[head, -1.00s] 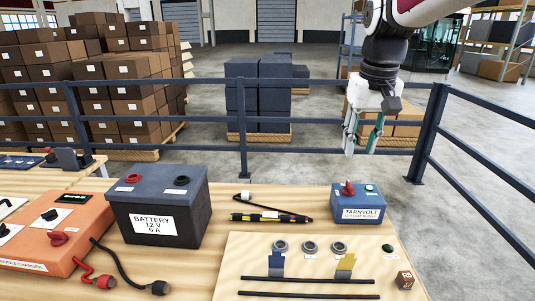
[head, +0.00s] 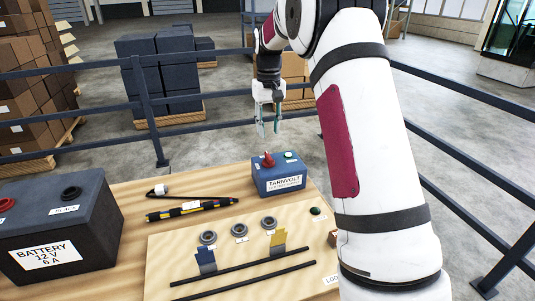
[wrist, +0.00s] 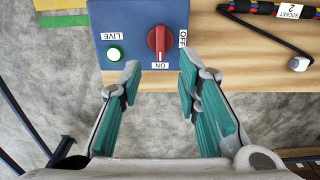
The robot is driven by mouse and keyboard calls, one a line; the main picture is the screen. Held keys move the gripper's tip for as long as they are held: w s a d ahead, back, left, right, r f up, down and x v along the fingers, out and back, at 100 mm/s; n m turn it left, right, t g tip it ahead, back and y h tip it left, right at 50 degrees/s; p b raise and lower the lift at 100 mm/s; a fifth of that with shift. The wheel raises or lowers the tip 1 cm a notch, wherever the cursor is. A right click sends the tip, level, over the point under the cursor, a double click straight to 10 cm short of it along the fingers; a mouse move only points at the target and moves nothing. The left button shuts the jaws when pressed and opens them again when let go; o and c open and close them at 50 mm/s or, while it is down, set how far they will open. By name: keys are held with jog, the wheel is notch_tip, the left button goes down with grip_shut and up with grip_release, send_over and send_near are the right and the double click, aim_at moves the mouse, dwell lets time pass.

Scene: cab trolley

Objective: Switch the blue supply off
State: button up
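The blue supply (head: 283,181), labelled TARNVOLT, sits at the back right of the wooden table.
A black battery (head: 65,225) stands at the left. A railing (head: 150,110) runs behind the table.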

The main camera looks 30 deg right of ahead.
aim_at(268, 155)
notch_tip(268, 155, down, 10)
jog(key=shift+r+b, duration=0.15)
jog(key=shift+b, duration=0.65)
grip_shut()
